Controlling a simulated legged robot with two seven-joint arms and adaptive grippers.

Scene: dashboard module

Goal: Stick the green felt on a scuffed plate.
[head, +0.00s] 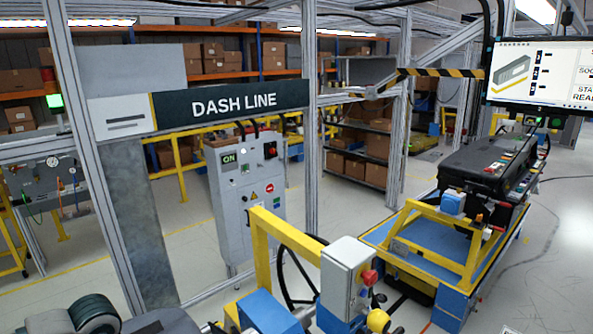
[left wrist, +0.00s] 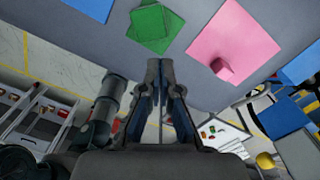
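In the left wrist view, two green felt squares (left wrist: 156,27) lie overlapped, turned against each other, on a grey surface (left wrist: 200,95). My left gripper (left wrist: 160,64) points toward them with its fingertips close together and nothing visible between them. The tips appear just short of the green felt in the picture; I cannot tell their height above the surface. No plate with visible scuffs can be made out in either view. My right gripper is not in view, and neither gripper can be made out in the head view.
In the head view, a black dashboard module (head: 490,165) rests on a blue-and-yellow cart (head: 385,235). A grey control cabinet (head: 245,195) stands mid-view.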

